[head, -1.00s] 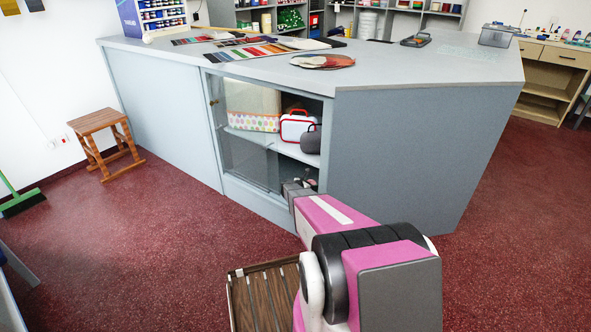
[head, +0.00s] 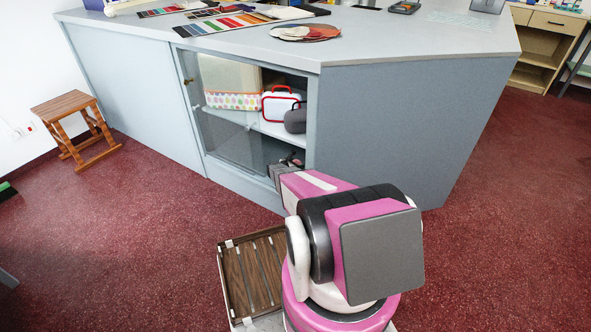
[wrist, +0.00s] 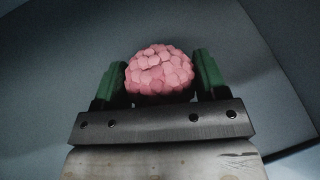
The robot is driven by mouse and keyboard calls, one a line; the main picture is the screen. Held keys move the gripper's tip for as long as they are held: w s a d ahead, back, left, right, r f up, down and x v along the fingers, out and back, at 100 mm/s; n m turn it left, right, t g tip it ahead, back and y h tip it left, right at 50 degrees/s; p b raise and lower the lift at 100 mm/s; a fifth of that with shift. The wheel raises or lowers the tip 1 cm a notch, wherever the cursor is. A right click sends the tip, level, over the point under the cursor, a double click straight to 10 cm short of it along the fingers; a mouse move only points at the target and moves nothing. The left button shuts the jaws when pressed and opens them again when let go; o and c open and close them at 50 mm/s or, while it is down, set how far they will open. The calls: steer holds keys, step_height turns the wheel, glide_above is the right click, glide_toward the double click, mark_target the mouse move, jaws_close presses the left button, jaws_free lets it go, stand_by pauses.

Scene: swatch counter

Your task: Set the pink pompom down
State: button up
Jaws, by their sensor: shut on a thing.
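The pink pompom (wrist: 159,72) is a round, bumpy ball between the two green fingers of my gripper (wrist: 160,76) in the wrist view. My gripper is shut on it. Behind it are plain blue-grey surfaces, and I cannot tell whether the pompom touches one. In the head view my gripper (head: 292,164) reaches into the lower part of the open cabinet bay, below the shelf. The pompom is not clearly seen there.
The cabinet's shelf (head: 258,125) holds a dotted box (head: 232,101), a white case with red trim (head: 280,104) and a dark grey bag (head: 295,120). A glass pane (head: 222,108) covers the left of the bay. The counter (head: 400,38) is above. A wooden stool (head: 76,127) stands left.

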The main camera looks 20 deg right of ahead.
steer(key=shift+f, duration=1.5)
steer(key=shift+f, duration=0.15)
steer(key=o, duration=0.9)
steer(key=shift+s+a+r, duration=0.1)
steer(key=shift+a+r, duration=0.05)
steer(key=shift+r, duration=0.05)
steer(key=v, duration=1.1)
steer(key=shift+s+a+r, duration=0.1)
steer(key=shift+s+a, duration=0.1)
steer(key=shift+a, duration=0.15)
